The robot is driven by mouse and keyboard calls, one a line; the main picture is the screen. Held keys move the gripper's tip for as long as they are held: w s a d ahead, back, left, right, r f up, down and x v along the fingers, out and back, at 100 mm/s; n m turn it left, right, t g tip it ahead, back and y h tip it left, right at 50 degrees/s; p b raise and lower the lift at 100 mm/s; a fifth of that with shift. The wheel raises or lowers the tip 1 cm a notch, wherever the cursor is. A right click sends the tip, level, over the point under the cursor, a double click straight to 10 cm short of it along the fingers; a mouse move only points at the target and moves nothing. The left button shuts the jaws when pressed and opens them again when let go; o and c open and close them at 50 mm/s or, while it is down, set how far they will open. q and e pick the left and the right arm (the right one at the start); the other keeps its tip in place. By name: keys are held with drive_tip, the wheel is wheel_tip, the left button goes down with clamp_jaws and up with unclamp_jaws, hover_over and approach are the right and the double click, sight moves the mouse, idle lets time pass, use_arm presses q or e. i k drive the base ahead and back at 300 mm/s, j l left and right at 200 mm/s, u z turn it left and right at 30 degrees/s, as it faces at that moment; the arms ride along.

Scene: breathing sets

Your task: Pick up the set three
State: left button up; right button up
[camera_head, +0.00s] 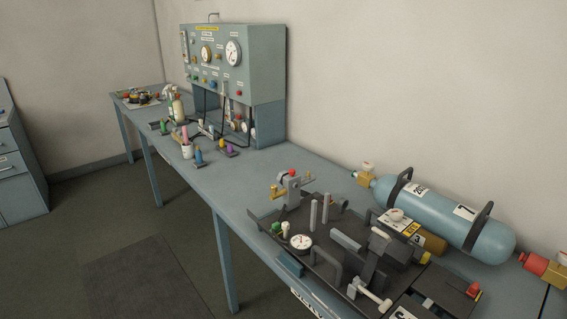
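Neither of my grippers is in view.
A long blue bench (238,195) runs along the wall. A dark tray (270,222) with a gauge and fittings lies in front of the cylinder. A grey-green gauge panel (262,60) stands farther back, with small bottles and tools near it. A drawer cabinet (20,165) stands at the left.

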sight(339, 255)
drive_tip(key=z, duration=0.95)
drive_tip(key=i+j+z, duration=0.15)
drive_tip(key=j+z, duration=0.3)
drive_tip(key=j, duration=0.25)
drive_tip(key=j+z, duration=0.45)
drive_tip(key=j, duration=0.2)
drive_tip(key=j+z, duration=0.45)
drive_tip(key=j, duration=0.3)
